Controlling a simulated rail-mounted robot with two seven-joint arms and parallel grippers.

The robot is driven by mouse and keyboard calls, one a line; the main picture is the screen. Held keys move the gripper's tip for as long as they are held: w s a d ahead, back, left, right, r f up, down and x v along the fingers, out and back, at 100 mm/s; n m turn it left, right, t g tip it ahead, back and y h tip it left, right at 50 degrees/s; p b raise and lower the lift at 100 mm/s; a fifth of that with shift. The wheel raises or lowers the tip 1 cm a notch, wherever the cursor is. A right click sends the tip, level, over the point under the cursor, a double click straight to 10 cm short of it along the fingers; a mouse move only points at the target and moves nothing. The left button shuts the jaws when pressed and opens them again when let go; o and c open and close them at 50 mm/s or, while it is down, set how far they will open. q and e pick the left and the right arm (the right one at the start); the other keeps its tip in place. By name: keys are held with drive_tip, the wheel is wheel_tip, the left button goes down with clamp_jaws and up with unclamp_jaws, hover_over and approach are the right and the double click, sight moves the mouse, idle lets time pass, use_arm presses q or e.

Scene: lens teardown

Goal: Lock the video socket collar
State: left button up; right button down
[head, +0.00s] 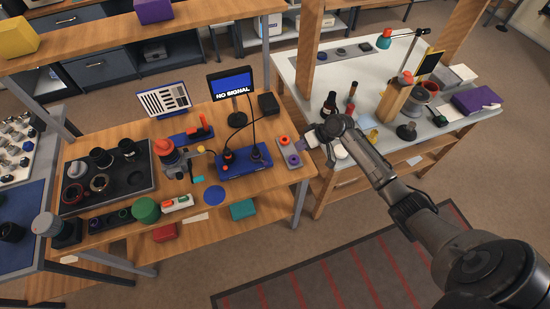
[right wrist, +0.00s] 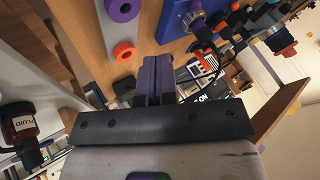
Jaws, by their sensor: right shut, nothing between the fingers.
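A blue box (head: 240,167) stands near the right end of the wooden bench, with two cable connectors on top. The left connector (head: 228,156) shows some orange-red, and the right connector (head: 256,155) is dark with a cable. Which one carries the video socket collar, and how it is turned, is too small to tell. In the right wrist view the blue box (right wrist: 172,20) is at the top, with a metal socket (right wrist: 196,22) on it. My right gripper (right wrist: 158,65) is shut and empty, right of the box and apart from it. My left gripper is not in view.
A small monitor (head: 231,84) reading NO SIGNAL stands behind the box, with cables running down. A grey plate with an orange ring (head: 284,141) and a purple ring (head: 294,160) lies between box and gripper. A dark parts tray (head: 135,198) is at left. Bottles (head: 329,105) stand on the right table.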

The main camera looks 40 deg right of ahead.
sight(268, 162)
idle(0.4)
drive_tip(key=shift+w+a+f, duration=0.25)
drive_tip(key=shift+w+f, duration=0.05)
drive_tip(key=shift+f, duration=0.2)
drive_tip(key=b+x, duration=0.1)
drive_tip(key=x, duration=0.8)
drive_tip(key=shift+b, duration=0.35)
drive_tip(key=shift+w+a+r+p, duration=0.1)
drive_tip(key=shift+a+r+p, duration=0.15)
drive_tip(key=shift+a, duration=0.3)
drive_tip(key=shift+w+a+r+p, duration=0.1)
drive_tip(key=shift+a+r+p, duration=0.1)
drive_tip(key=shift+a, duration=0.3)
drive_tip(key=shift+w+a, duration=0.1)
drive_tip(key=shift+a, duration=0.75)
drive_tip(key=shift+r, duration=0.1)
